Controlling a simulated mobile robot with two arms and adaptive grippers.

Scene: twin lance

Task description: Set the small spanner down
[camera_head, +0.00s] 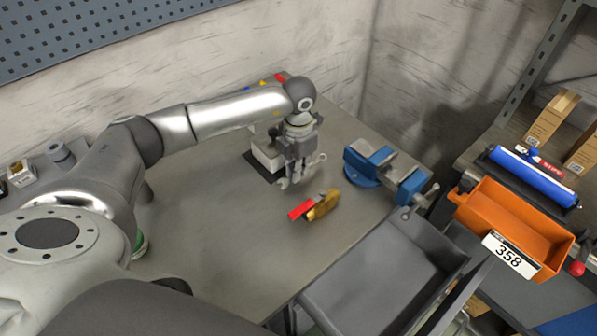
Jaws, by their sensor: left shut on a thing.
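My left gripper (298,176) points down over the grey table, in the middle of the camera_head view. It is shut on the small spanner (313,161), a silver-grey tool whose ends show on either side of the fingers. The spanner looks slightly tilted, and I cannot tell if it touches the tabletop (210,220). My right gripper is not in view.
A brass valve with a red handle (318,207) lies just in front of the gripper. A blue vise (385,172) stands to its right. A white block on a dark base (266,155) is behind left. Grey bin (385,270) and orange bin (515,222) lie right.

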